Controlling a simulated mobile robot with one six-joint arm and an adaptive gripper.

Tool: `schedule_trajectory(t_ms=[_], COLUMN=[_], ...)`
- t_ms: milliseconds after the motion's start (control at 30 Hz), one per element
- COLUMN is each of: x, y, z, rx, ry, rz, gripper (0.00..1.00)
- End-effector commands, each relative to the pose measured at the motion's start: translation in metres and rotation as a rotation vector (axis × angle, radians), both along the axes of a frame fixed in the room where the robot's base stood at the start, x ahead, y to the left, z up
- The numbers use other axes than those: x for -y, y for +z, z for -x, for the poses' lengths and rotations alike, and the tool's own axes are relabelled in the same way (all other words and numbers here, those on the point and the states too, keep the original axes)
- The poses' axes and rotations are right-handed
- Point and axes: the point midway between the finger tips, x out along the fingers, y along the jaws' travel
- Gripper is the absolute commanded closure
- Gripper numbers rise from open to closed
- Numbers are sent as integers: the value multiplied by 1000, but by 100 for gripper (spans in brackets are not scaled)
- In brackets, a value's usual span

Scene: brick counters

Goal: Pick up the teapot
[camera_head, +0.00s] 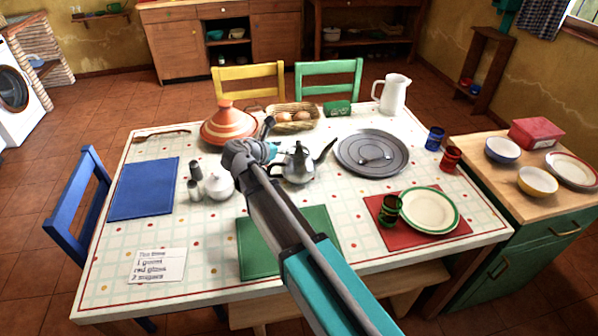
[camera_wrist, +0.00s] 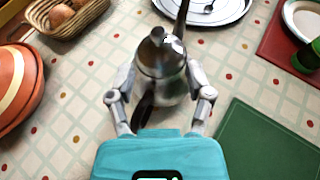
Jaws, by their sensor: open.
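The silver teapot (camera_head: 298,166) stands upright on the dining table, with its spout to the right and a dark handle to the left. In the wrist view the teapot (camera_wrist: 162,70) is straight ahead, spout pointing away. My gripper (camera_wrist: 160,98) is open, with one finger on each side of the teapot's handle side. The dark handle (camera_wrist: 143,108) lies between the fingers. I cannot tell whether either finger touches the pot. In the head view my gripper (camera_head: 268,140) is at the teapot's left, and my arm hides part of the table.
A grey tray (camera_head: 372,146) with a spoon lies right of the teapot. A white sugar bowl (camera_head: 219,187) and shakers stand left. A green placemat (camera_head: 258,255) lies in front.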

Motion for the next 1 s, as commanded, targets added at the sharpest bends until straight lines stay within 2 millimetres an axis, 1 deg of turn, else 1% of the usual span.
schedule_trajectory(t_ms=[33,200,600,733,867,1000], x=[4,12,12,15,21,31], y=[-5,-9,-9,-11,-15,-21], z=[-6,-16,-17,-21,-29,-42], rx=[0,0,0,0,0,0], ry=[-1,0,2,1,1,0], rz=[0,0,0,0,0,-1], gripper=[34,34,34,34,34,34])
